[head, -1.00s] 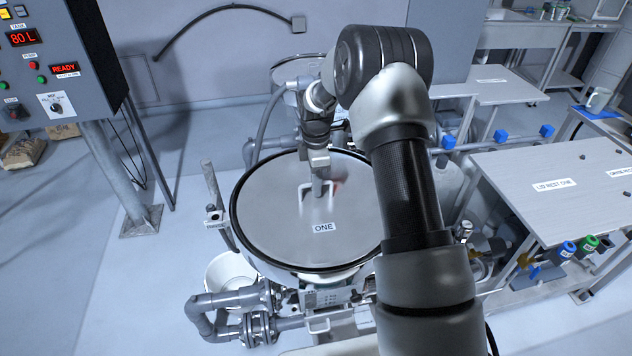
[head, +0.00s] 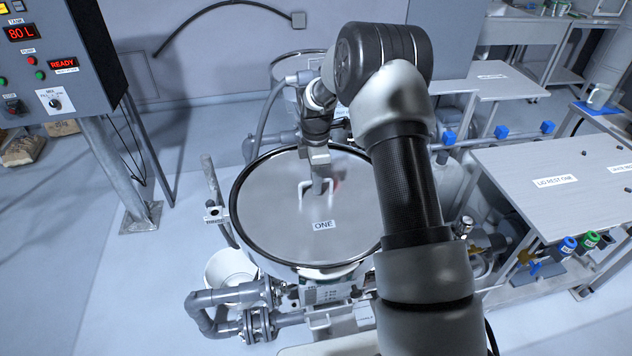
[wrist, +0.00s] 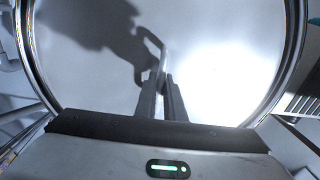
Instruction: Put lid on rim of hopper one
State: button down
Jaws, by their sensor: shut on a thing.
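The lid (head: 270,215) is a round grey metal disc labelled ONE, with a dark edge. It lies level over the mouth of hopper one (head: 290,266), and its outline closely matches the rim. I cannot tell whether it touches the rim all round. My gripper (head: 321,187) is above the lid, shut on its upright bracket-shaped handle (head: 302,192). In the wrist view my gripper's fingers (wrist: 163,80) meet at the handle (wrist: 153,42), over the lid's shiny surface (wrist: 215,60). My arm hides the right part of the lid and rim.
A control cabinet (head: 45,60) stands at the left. A white bucket (head: 222,270) and grey pipes (head: 225,302) sit low beside the hopper. Another vessel (head: 285,68) stands behind.

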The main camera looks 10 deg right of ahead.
jog(key=c, duration=1.8)
grip_release()
jog(key=shift+o, duration=0.2)
jog(key=shift+f, duration=0.1)
notch_tip(320, 180, up, 18)
jog(key=shift+f+b, duration=0.2)
jog(key=shift+b, duration=0.2)
